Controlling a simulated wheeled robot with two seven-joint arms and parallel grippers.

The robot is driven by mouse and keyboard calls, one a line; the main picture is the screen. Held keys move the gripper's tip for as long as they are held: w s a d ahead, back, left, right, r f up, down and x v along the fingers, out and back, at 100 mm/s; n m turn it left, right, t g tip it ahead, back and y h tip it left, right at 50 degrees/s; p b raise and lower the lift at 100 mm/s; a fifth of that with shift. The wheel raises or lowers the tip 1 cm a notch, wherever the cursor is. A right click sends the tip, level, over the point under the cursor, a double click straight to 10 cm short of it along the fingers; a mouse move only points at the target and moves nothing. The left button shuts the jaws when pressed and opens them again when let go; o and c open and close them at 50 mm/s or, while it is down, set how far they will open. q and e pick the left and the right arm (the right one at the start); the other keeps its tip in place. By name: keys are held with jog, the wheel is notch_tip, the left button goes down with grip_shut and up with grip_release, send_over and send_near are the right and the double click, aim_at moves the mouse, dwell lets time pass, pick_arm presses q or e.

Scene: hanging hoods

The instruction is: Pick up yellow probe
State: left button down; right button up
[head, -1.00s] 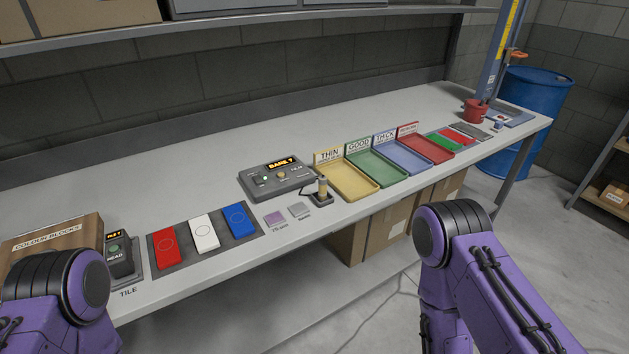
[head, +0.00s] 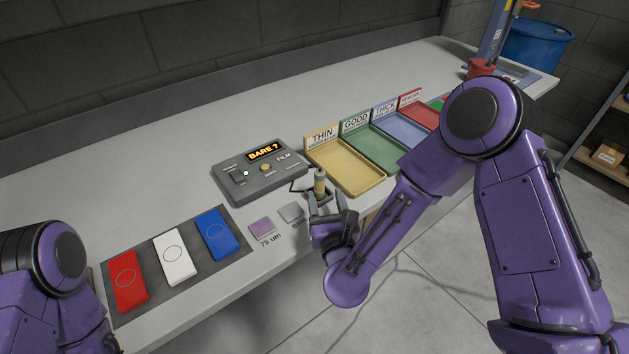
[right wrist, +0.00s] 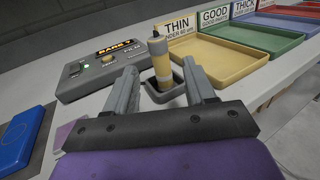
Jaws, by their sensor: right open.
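The yellow probe (head: 320,182) stands upright in a small dark holder at the front of the bench, beside the grey film gauge (head: 262,172). In the right wrist view the probe (right wrist: 160,62) has a dark top and pale yellow body, and its base is in the holder (right wrist: 165,92). My right gripper (head: 326,208) is at the bench's front edge, just in front of the probe. In the right wrist view its open fingers (right wrist: 160,88) point toward the probe, which appears between them. I cannot tell whether the probe is within their reach. My left gripper is not visible.
The yellow THIN tray (head: 345,168) is right of the probe, with green, blue and red trays beyond. Two small plates, one purple (head: 262,229) and one grey (head: 291,212), lie to the left. Red, white and blue blocks lie on a dark mat (head: 215,265). The bench behind is clear.

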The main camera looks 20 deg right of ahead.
aim_at(320, 181)
jog(key=shift+w+d+r+p, duration=0.15)
jog(key=shift+w+d+r, duration=0.05)
jog(key=shift+w, duration=0.25)
jog(key=shift+w+d+r+p, duration=0.15)
jog(key=shift+w, duration=0.25)
jog(key=w+p, duration=0.2)
jog(key=w, duration=0.3)
jog(key=shift+w+f+p, duration=0.15)
jog(key=shift+w+p, duration=0.15)
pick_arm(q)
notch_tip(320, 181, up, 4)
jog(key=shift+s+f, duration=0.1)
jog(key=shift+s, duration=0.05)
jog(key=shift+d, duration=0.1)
pick_arm(e)
jog(key=shift+s, duration=0.1)
jog(key=shift+c, duration=0.3)
jog(key=c, duration=0.9)
